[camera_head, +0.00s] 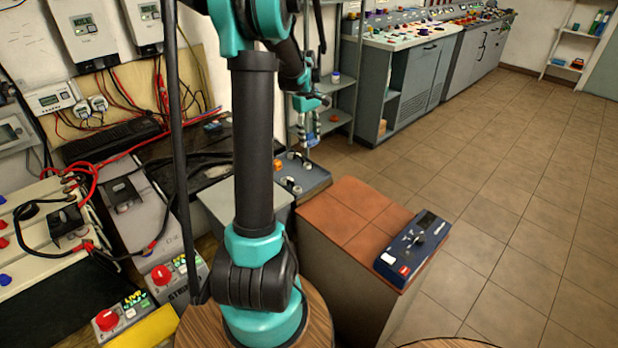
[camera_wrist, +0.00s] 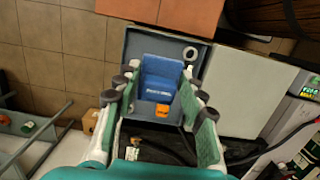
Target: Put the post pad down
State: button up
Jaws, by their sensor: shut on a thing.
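My gripper (camera_wrist: 160,92) is shut on a blue block with white lettering, which I take to be the post pad (camera_wrist: 160,78). In the head view my gripper (camera_head: 310,128) hangs beyond my arm, pointing down, with the small blue pad (camera_head: 312,139) at its fingertips. A grey shallow tray (camera_wrist: 133,48) lies below the pad in the wrist view; it also shows in the head view (camera_head: 316,177). The gap between pad and tray is hard to judge.
A red-tiled pedestal (camera_head: 345,210) with a blue meter (camera_head: 412,247) stands to the right. A dark bench with cables (camera_head: 185,150) lies left. Floor at the right is clear.

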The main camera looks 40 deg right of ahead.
aim_at(310, 181)
notch_tip(310, 181, down, 17)
jog(key=shift+f, duration=0.1)
dwell(0.4)
jog(key=shift+f, duration=0.2)
jog(key=o, duration=1.1)
jog(key=shift+r, duration=0.1)
jog(key=r, duration=0.4)
jog(key=w+r, duration=0.1)
jog(key=r, duration=0.7)
jog(key=shift+w+a+r, duration=0.1)
jog(key=shift+w+r, duration=0.05)
jog(key=shift+w, duration=0.15)
